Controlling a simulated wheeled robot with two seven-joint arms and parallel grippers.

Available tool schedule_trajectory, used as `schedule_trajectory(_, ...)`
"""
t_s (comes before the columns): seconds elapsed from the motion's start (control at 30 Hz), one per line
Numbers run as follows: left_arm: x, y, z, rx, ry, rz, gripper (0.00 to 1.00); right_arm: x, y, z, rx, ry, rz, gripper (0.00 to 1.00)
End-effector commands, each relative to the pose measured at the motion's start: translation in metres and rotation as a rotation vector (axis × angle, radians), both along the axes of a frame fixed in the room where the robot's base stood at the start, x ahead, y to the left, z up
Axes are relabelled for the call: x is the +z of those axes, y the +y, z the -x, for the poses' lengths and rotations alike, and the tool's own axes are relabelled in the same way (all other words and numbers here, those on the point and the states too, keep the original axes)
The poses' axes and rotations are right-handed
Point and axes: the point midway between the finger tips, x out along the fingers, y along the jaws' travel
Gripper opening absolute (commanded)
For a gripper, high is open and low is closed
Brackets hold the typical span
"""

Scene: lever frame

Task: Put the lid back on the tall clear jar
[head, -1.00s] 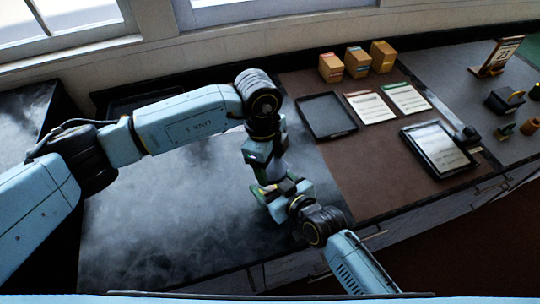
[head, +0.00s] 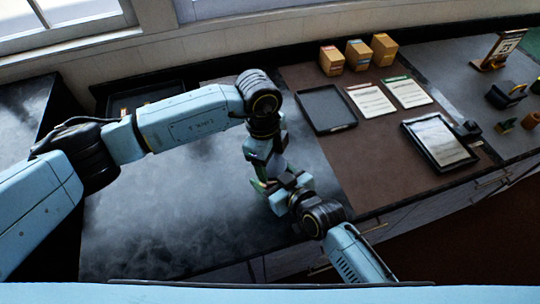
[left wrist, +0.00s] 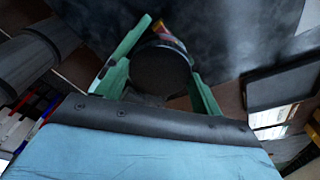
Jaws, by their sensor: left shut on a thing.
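My left gripper (head: 262,187) hangs over the dark left worktop in the head view, partly hidden by arm links. In the left wrist view its green fingers (left wrist: 158,75) are shut on a dark round thing (left wrist: 160,72). A red and yellow band shows at that thing's far edge. I cannot tell for sure whether it is the lid. I cannot make out the tall clear jar in either view. Another arm link comes in from the lower right, close to the left gripper; its gripper cannot be made out.
A black tray (head: 327,109) and two printed sheets (head: 371,101) lie on the brown mat, with a framed sheet (head: 439,143) to their right. Several small boxes (head: 331,60) stand behind. Another dark tray (head: 118,103) is at the back left. The worktop (head: 160,210) left of the gripper is clear.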

Motion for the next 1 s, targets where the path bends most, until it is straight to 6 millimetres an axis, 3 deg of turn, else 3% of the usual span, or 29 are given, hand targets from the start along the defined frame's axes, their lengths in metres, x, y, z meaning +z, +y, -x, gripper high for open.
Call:
schedule_trajectory(0.97,-0.012,0.0,0.0,-0.001,0.001,0.001,0.42,0.0,0.0,0.0,0.0,0.0,0.001,0.31)
schedule_trajectory(1.0,-0.011,0.0,0.0,-0.002,0.0,0.0,0.42,0.0,0.0,0.0,0.0,0.0,0.001,0.08)
